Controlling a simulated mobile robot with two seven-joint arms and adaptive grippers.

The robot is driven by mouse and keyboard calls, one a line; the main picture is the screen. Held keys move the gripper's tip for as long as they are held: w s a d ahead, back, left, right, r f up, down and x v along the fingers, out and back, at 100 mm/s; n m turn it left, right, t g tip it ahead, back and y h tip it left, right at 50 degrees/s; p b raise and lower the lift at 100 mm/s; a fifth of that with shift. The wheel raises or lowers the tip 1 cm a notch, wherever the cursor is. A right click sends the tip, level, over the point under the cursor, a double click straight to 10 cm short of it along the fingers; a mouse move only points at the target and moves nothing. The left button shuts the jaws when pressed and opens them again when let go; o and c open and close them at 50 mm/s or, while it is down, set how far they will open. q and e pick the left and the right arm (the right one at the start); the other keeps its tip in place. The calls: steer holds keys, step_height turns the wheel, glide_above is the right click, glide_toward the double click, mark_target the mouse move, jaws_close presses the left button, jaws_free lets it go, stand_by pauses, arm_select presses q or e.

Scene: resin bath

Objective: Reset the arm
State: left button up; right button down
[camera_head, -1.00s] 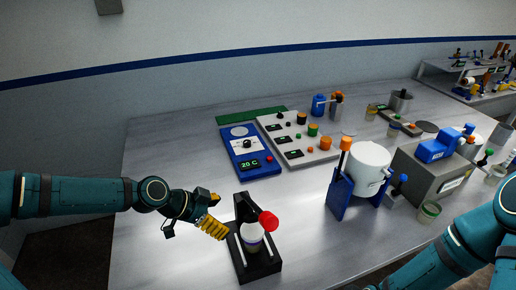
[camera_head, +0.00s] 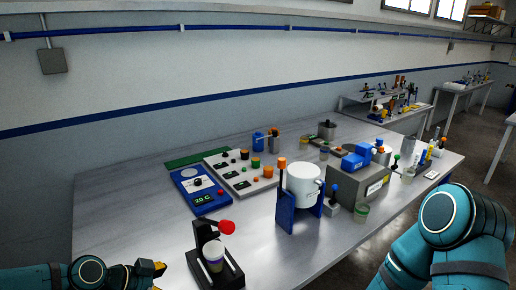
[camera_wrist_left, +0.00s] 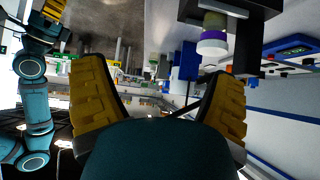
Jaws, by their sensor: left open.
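My left gripper (camera_head: 150,270) is low at the left of the head view, just left of the black stand, with only part of it showing. In the left wrist view its two yellow fingers (camera_wrist_left: 150,105) are spread apart with nothing between them. My right arm (camera_head: 450,235) comes in at the lower right of the head view. Its gripper is outside the head view. In the left wrist view another teal arm of mine (camera_wrist_left: 35,100) shows at the left, with a yellow-fingered gripper (camera_wrist_left: 58,22) whose opening I cannot judge.
A black stand (camera_head: 230,272) holds a jar (camera_head: 213,253) under a red knob (camera_head: 226,227). A blue panel (camera_head: 200,192) reads 20 C. A white pot (camera_head: 303,180) stands in a blue frame. A grey box (camera_head: 352,192) sits right of it. The table's front left is bare.

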arm_select(q)
steer(key=s+d+f+n+g+b, duration=0.1)
steer(key=s+d+f+n+b, duration=0.2)
steer(key=d+f, duration=0.45)
steer(key=d+f+n+g+b, duration=0.25)
steer(key=d+f+n, duration=0.2)
steer(key=f, duration=0.65)
steer(key=s+f+n+y+b, duration=0.4)
steer(key=s+f+n, duration=0.1)
steer(key=f, duration=0.7)
steer(key=shift+s+a, duration=0.4)
steer(key=shift+s, duration=0.1)
arm_select(e)
step_height(320, 180, down, 12)
steer(key=shift+a+r, duration=0.25)
